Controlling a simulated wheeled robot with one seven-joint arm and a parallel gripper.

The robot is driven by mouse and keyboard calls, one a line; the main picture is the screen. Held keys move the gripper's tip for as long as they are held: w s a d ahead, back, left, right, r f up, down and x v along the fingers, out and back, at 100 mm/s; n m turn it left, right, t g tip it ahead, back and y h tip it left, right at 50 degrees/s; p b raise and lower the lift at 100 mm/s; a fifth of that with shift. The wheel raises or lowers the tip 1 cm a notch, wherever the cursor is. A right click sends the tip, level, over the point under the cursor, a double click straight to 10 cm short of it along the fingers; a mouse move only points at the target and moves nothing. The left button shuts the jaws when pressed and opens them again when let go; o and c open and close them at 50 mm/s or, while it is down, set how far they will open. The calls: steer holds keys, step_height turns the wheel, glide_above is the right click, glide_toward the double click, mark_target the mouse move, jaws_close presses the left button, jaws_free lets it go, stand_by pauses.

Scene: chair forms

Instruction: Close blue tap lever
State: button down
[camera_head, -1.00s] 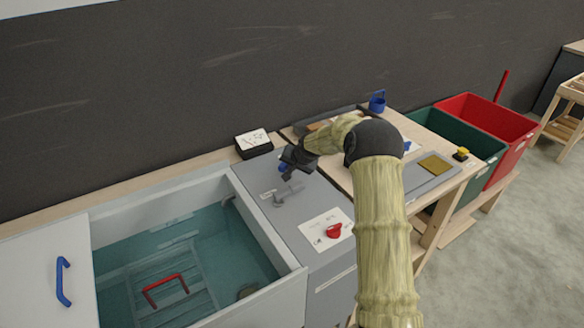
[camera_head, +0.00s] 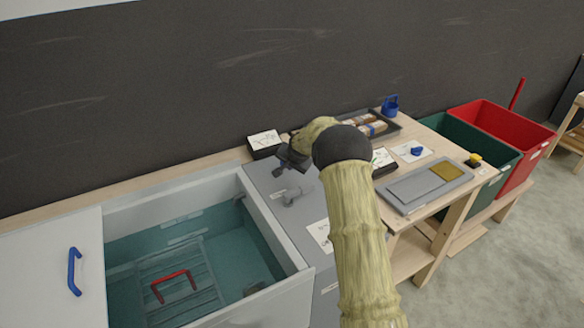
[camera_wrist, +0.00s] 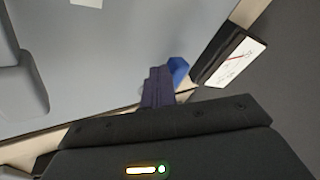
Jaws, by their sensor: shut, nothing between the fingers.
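The blue tap lever (camera_wrist: 178,70) shows in the wrist view as a small blue piece right beside the fingertips. I cannot tell whether they touch. My gripper (camera_wrist: 157,82) is shut and empty, and it points down at the grey counter. In the head view my gripper (camera_head: 284,165) is just behind the grey tap (camera_head: 292,197), and it hides the blue lever there. The tap stands on the grey counter (camera_head: 262,180) at the right of the water basin.
The water basin (camera_head: 285,230) with a red handle (camera_head: 172,284) inside is at the left. A black box with a white label (camera_head: 264,140) stands behind the counter, close to my gripper. A wooden table (camera_head: 455,155) with a blue knob (camera_head: 417,150) is at the right.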

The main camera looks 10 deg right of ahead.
mark_target(295, 183)
steer(key=shift+w+a+r, duration=0.2)
steer(key=shift+w+a, duration=0.05)
stand_by(0.4)
steer(key=shift+s, duration=0.1)
steer(key=shift+s+d+f, duration=0.1)
steer(key=shift+s+f, duration=0.1)
steer(key=shift+s, duration=0.05)
steer(key=s, duration=0.1)
steer(key=s+d+b, duration=0.1)
steer(key=s, duration=0.1)
steer(key=shift+d, duration=0.1)
steer(key=s+a+r+b, duration=0.1)
steer(key=s+a+r, duration=0.1)
steer(key=s+r, duration=0.4)
steer(key=shift+r, duration=0.95)
steer(key=shift+a, duration=0.15)
steer(key=s+r+n+g+p, duration=0.1)
steer(key=s+r+n+p, duration=0.1)
steer(key=s, duration=1)
steer(key=s+r+n+g+p, duration=0.2)
steer(key=s+n+p, duration=0.1)
steer(key=s, duration=0.9)
steer(key=s+r+n+g+p, duration=0.1)
steer(key=s+r+n+p, duration=0.1)
steer(key=s, duration=1)
steer(key=shift+a+r+n+g+h+p, duration=0.3)
steer(key=shift+a+n+g+p, duration=0.15)
steer(key=shift+p, duration=0.45)
